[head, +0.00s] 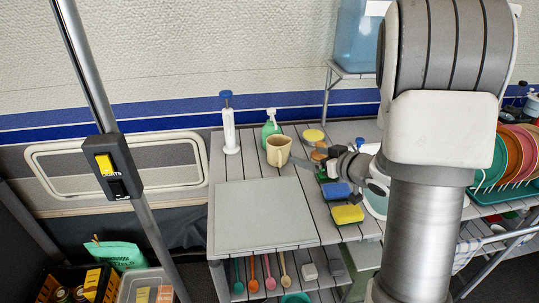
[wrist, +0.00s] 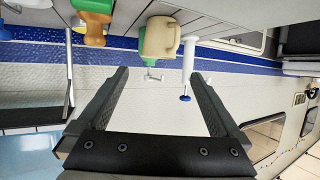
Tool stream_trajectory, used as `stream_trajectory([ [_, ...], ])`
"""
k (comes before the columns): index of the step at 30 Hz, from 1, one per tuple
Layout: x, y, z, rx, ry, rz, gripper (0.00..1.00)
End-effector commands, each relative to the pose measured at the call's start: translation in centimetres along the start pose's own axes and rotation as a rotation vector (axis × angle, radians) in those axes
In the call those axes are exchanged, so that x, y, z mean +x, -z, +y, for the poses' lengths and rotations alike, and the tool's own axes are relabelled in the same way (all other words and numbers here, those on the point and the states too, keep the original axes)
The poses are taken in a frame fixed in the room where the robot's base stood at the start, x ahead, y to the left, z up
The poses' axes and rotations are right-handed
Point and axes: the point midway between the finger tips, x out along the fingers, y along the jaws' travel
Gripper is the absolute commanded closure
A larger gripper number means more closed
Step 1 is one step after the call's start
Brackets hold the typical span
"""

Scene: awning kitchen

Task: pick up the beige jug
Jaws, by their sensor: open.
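My gripper (wrist: 160,72) is open and empty. In the head view my gripper (head: 305,158) is just right of the jug, low beside it; whether a finger touches the jug cannot be told.
A green pump bottle (head: 270,129) stands right behind the jug, and a white pump cylinder (head: 229,125) is farther left. Blue (head: 337,191) and yellow (head: 347,214) sponges lie in front of my wrist. A bare grey board (head: 262,215) covers the table's front left.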

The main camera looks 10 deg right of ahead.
Motion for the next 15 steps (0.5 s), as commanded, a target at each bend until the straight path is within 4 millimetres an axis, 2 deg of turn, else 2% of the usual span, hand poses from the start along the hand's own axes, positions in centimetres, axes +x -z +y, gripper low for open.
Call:
stream_trajectory([
  [5,2.3,-0.3,-0.2,-0.001,0.014,0.001,0.0],
  [15,9.5,-0.2,-0.3,-0.002,0.011,0.002,0.0],
])
